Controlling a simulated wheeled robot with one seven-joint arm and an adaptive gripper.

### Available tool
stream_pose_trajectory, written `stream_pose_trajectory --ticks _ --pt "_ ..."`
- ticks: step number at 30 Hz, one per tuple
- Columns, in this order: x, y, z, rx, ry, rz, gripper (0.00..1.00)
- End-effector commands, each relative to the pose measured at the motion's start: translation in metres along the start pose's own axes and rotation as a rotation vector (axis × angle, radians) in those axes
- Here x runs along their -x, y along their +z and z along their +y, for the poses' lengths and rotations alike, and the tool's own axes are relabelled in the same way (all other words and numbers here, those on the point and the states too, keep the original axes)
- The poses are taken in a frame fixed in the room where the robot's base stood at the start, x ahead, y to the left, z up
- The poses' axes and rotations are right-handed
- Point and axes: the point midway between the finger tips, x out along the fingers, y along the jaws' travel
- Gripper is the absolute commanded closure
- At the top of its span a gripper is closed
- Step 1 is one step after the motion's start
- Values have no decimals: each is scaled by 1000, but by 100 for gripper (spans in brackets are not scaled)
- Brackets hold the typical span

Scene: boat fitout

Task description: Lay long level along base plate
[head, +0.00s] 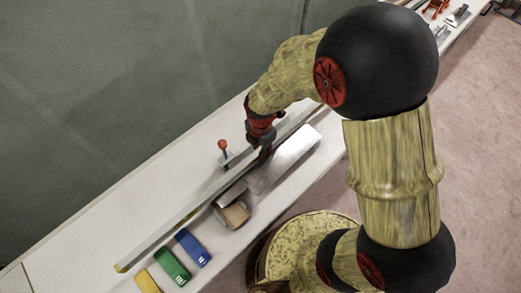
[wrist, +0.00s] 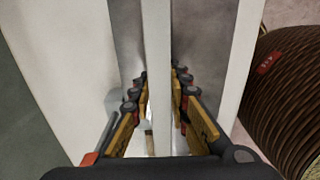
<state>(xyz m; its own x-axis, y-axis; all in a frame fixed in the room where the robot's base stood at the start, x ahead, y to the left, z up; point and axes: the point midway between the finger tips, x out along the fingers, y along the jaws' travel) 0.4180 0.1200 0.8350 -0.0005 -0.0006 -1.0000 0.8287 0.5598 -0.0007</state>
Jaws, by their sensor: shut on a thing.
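A long, straight pale bar, which looks like the level (head: 180,217), runs lengthwise over the bench, with a yellowish near end at lower left. My gripper (head: 263,153) is around it toward its far part. In the wrist view the bar (wrist: 157,50) passes between the fingers of my gripper (wrist: 160,105), which is shut on it. Grey surface shows on both sides of the bar there. I cannot tell whether the bar touches what is below it. I cannot pick out the base plate with certainty; my gripper and the bar hide part of the bench.
A red-knobbed clamp-like part (head: 224,154) stands behind the bar. A shiny metal sheet (head: 290,155) and a brown block (head: 234,215) lie in front. Blue (head: 192,247), green (head: 171,265) and yellow (head: 147,282) blocks sit near the bench's front edge. A grey wall (head: 110,90) rises behind.

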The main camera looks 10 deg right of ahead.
Motion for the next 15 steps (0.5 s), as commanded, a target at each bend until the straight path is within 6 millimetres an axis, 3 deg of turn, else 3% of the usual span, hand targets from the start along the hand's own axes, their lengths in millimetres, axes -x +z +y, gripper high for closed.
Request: stream_pose_trajectory --ticks 4,5,15 --pt "1 0 1 0 2 -1 100" --pt "1 0 1 0 2 -1 82" --pt "0 0 0 0 1 0 62"
